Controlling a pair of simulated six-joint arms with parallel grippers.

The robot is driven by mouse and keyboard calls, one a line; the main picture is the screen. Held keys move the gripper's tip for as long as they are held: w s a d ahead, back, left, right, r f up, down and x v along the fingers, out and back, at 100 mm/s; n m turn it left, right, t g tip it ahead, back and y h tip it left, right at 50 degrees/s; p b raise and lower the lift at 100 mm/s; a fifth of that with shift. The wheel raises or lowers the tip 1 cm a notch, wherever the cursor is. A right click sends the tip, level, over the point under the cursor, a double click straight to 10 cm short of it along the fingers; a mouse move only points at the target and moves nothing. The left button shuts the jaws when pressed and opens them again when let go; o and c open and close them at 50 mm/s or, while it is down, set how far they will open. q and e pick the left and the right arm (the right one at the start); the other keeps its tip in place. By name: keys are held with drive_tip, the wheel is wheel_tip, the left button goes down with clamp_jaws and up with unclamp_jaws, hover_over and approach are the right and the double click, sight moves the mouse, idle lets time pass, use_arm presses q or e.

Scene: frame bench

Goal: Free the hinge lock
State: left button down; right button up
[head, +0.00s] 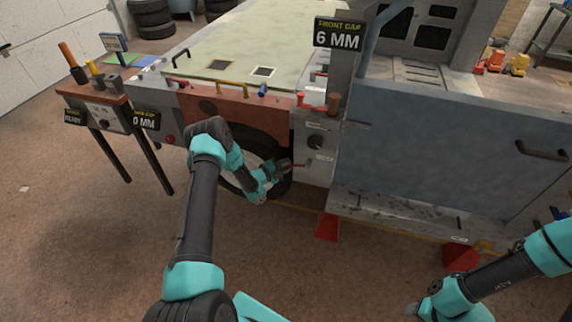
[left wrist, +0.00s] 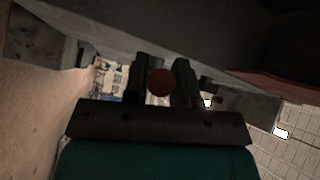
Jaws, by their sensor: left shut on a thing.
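My left gripper (head: 288,165) reaches under the front of the vehicle body, at the edge of the dark wheel arch beside a grey panel (head: 316,150). It is shut on a small red handle (head: 300,163). In the left wrist view the round dark-red end of the handle (left wrist: 160,82) sits between the two fingers (left wrist: 160,85). What the handle joins to is hidden, and I cannot tell if it is the hinge lock. My right gripper (head: 418,309) is low at the bottom right, away from the vehicle, and its fingers are not clear.
A sign reading "FRONT GAP 6 MM" (head: 338,34) stands above the grey panel. A large blue-grey door panel (head: 450,150) is to the right, with red wedges (head: 327,227) below. A small bench with tools (head: 108,112) stands at left. The floor in front is open.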

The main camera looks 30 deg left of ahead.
use_arm(q)
drive_tip(key=f+n+t, duration=0.1)
drive_tip(key=d+f+n+t, duration=0.1)
drive_tip(key=f+n+t, duration=0.1)
drive_tip(key=n, duration=0.1)
drive_tip(key=shift+w+d+f+h, duration=0.2)
drive_tip(key=shift+d+f+h, duration=0.1)
drive_tip(key=shift+d+h, duration=0.1)
drive_tip(key=c, duration=0.9)
unclamp_jaws()
drive_tip(key=v, duration=1.7)
drive_tip(key=shift+s+f, duration=0.15)
drive_tip(key=shift+s, duration=0.1)
